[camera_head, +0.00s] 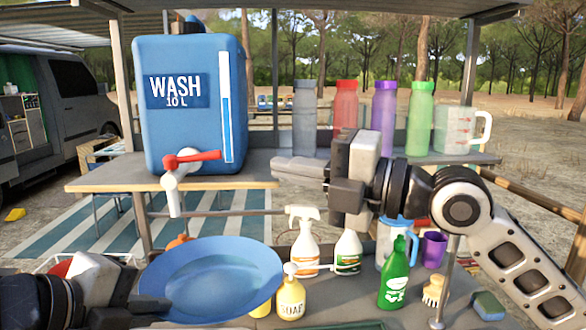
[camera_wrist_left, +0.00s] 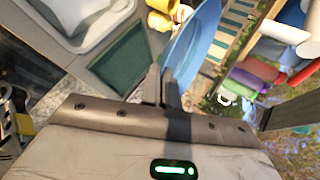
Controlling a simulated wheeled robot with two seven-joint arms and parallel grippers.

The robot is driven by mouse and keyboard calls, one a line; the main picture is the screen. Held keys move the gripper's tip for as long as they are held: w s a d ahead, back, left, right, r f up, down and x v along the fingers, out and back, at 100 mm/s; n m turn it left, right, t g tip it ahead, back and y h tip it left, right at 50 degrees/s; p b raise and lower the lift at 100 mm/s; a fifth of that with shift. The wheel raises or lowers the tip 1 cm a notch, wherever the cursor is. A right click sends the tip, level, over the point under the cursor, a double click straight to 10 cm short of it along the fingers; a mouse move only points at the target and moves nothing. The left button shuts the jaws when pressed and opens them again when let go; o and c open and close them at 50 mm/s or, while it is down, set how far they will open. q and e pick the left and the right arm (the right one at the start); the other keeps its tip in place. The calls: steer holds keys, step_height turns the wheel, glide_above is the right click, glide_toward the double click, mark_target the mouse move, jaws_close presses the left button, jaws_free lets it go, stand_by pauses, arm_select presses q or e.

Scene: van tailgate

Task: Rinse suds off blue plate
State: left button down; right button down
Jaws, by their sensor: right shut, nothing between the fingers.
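The blue plate (camera_head: 212,283) is held tilted at the lower left, in front of and below the tap; it also shows in the left wrist view (camera_wrist_left: 190,48). I see no clear suds on its visible face. My left gripper (camera_head: 158,305) is shut on the plate's near left rim, with its fingers pinching it in the left wrist view (camera_wrist_left: 172,88). The blue WASH water tank (camera_head: 190,120) stands on the shelf. Its white tap (camera_head: 173,195) has a red lever (camera_head: 192,158), and no water stream shows. My right gripper (camera_head: 278,167) is shut and empty, to the right of the lever.
Bottles (camera_head: 344,108) and a clear measuring jug (camera_head: 454,130) stand on the shelf behind my right gripper. A spray bottle (camera_head: 304,240), yellow soap bottle (camera_head: 290,297), green bottle (camera_head: 395,275), brush (camera_head: 433,290) and sponge (camera_head: 488,305) crowd the lower counter right of the plate.

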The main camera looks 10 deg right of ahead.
arm_select(q)
steer(key=shift+r, duration=0.15)
steer(key=s+d+r+b, duration=0.3)
steer(key=s+r, duration=0.1)
stand_by(0.7)
